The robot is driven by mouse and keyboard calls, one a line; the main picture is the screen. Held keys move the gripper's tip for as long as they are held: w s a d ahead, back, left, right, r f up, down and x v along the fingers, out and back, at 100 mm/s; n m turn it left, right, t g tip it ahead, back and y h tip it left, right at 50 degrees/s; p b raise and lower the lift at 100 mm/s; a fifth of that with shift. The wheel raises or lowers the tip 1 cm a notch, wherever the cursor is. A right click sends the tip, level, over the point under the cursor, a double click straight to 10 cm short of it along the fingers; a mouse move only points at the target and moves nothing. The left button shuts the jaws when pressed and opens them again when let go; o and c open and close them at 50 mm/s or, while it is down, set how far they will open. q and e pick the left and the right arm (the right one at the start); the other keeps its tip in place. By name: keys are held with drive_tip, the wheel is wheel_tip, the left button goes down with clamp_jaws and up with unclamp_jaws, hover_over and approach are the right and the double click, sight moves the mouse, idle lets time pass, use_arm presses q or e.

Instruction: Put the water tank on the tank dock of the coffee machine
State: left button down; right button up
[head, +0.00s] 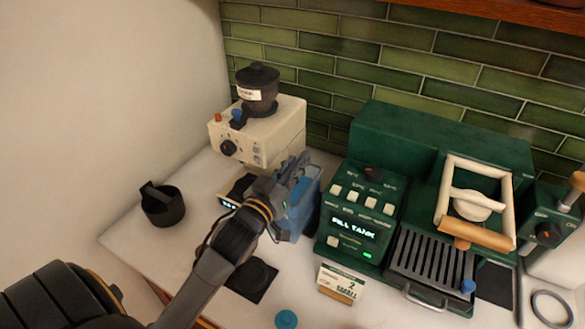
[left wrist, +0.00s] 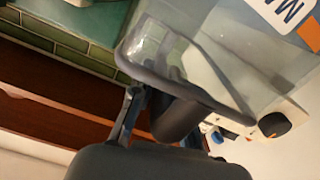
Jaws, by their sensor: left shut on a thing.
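The water tank (head: 304,205) is a translucent blue container, upright or nearly so, just left of the green coffee machine (head: 395,130). My left gripper (head: 287,178) is shut on it from the left, covering part of it. In the left wrist view the clear tank (left wrist: 215,60) shows close up with its dark rim and handle, and my left gripper (left wrist: 160,122) is around the handle. The machine's display (head: 353,228) reads "FILL TANK". I cannot make out the tank dock clearly. Whether the tank touches the counter or machine cannot be told. My right gripper is not in view.
A cream grinder (head: 285,125) stands behind the tank. A black knock cup (head: 163,207) is at the left. A small sign (head: 340,283) and a blue disc (head: 286,319) lie in front. A wooden-handled frame (head: 448,205) rests on the machine. Green tiles close the back.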

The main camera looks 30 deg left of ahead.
use_arm(q)
drive_tip(key=shift+w, duration=0.45)
drive_tip(key=w, duration=0.1)
drive_tip(key=w+f+b, duration=0.1)
drive_tip(key=shift+w+a+f+b, duration=0.1)
drive_tip(key=shift+w+b, duration=0.2)
drive_tip(key=shift+w, duration=0.35)
drive_tip(key=shift+w+a+f+b, duration=0.1)
drive_tip(key=shift+w+f+b, duration=0.4)
drive_tip(key=shift+w, duration=0.25)
drive_tip(key=shift+w+f+b, duration=0.35)
drive_tip(key=shift+w+b, duration=0.2)
drive_tip(key=shift+w, duration=0.15)
drive_tip(key=shift+w+a+f+b, duration=0.1)
drive_tip(key=shift+w+f+b, duration=0.4)
drive_tip(key=shift+w, duration=0.25)
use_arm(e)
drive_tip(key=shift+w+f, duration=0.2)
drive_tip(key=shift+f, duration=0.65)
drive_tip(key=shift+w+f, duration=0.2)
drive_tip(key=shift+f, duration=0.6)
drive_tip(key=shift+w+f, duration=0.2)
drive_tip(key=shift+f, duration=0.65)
use_arm(q)
drive_tip(key=shift+s+d, duration=0.1)
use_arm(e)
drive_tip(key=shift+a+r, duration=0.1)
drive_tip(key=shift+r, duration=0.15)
